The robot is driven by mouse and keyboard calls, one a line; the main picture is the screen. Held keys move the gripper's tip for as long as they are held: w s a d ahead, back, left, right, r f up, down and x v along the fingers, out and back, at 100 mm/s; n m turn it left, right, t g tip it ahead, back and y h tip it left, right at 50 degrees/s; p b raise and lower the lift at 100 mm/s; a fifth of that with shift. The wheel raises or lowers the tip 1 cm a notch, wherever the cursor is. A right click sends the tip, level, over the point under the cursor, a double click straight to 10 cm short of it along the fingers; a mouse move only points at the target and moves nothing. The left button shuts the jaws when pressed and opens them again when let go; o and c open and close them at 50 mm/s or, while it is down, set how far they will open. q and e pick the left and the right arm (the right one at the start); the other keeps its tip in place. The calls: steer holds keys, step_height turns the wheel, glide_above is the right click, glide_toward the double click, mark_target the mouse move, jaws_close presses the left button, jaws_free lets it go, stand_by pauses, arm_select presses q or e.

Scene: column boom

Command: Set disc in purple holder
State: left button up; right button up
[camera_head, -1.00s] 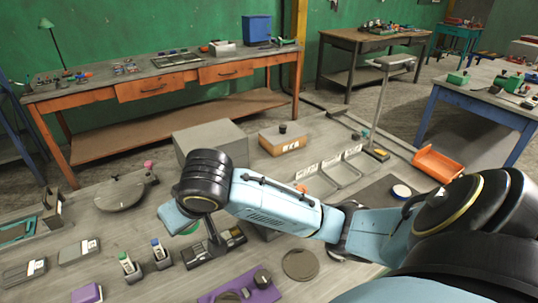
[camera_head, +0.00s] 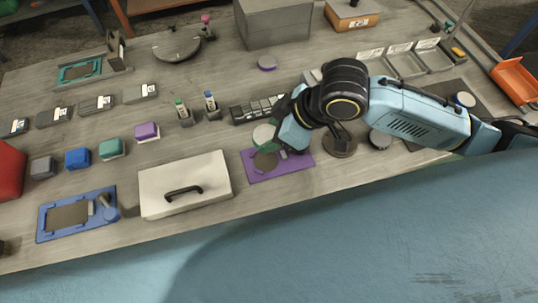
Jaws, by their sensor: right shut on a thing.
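The purple holder (camera_head: 294,164) lies flat on the near part of the bench, with a dark round seat (camera_head: 265,161) in its left half. A pale green disc (camera_head: 263,135) shows at the tip of my right gripper (camera_head: 279,136), which is shut on it. The disc appears at the holder's back edge, just behind the dark seat; its height above the bench is hard to tell. My right wrist and gripper body hide part of the disc and the holder's back right. My left gripper is out of view.
A white case (camera_head: 184,184) stands left of the holder. A round brown base (camera_head: 339,147) and a grey disc (camera_head: 380,139) lie to its right. A blue holder (camera_head: 75,216) lies far left.

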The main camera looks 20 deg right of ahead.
glide_above(265, 160)
steer(key=s+d, duration=0.1)
steer(key=d, duration=0.1)
step_height(265, 160, down, 5)
steer(key=shift+a+b, duration=0.15)
steer(key=shift+b, duration=0.3)
steer(key=shift+f+b, duration=0.35)
steer(key=shift+f, duration=1.9)
steer(key=shift+f, duration=0.1)
steer(key=o, duration=1.3)
steer(key=shift+f, duration=0.1)
steer(key=shift+o, duration=0.2)
steer(key=shift+r, duration=0.2)
steer(key=p+v, duration=0.2)
steer(key=v, duration=1)
